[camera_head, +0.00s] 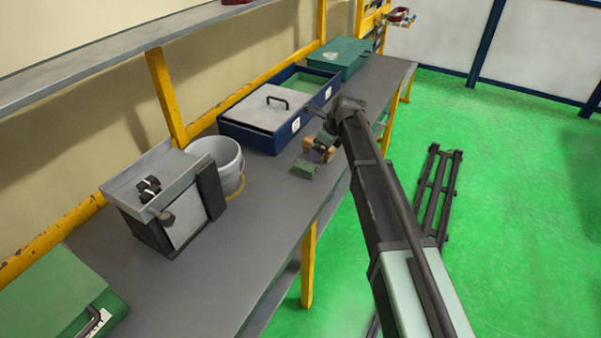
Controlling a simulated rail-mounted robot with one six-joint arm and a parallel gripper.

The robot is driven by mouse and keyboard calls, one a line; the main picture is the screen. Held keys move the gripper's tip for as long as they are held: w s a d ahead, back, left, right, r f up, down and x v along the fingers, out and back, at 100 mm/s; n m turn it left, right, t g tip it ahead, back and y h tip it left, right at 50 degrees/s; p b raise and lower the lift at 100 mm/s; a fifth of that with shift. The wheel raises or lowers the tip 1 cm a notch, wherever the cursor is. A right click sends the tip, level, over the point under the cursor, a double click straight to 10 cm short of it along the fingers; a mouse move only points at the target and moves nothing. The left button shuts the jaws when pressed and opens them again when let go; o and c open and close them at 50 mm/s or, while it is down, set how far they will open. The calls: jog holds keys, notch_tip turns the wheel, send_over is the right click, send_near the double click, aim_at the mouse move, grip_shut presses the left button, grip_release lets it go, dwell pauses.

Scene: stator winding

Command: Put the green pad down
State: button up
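A small green pad (325,137) shows right below the end of my arm, over the grey workbench. A second green block (304,169) lies on the bench just in front of it, towards the bench's near edge. Between them is a small tan and purple part (318,151), too small to make out. My gripper (329,127) is at the end of the dark arm, close above the upper green pad. Its fingers are small and partly hidden, so I cannot tell whether they grip the pad or only sit beside it.
A blue tray (262,138) with a grey handled lid stands behind, and a green case (339,57) lies further back. A white bucket (229,161) and a grey metal box (168,205) stand to the left. The bench (225,268) is clear at the front.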

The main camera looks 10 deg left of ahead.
aim_at(309, 167)
jog(key=b+x, duration=0.5)
jog(key=shift+d+f, duration=0.1)
jog(key=shift+f, duration=0.25)
jog(key=shift+f+b, duration=0.2)
jog(key=shift+b, duration=0.1)
jog(key=shift+a+r, duration=0.15)
jog(key=shift+a, duration=0.05)
jog(key=b+x, duration=0.5)
jog(key=shift+s+d+f, duration=0.1)
jog(key=shift+f, duration=0.15)
jog(key=shift+r+p, duration=0.25)
jog(key=shift+p, duration=0.05)
jog(key=c, duration=1.1)
jog(key=shift+r, duration=0.1)
notch_tip(309, 167, up, 20)
jog(key=p, duration=2)
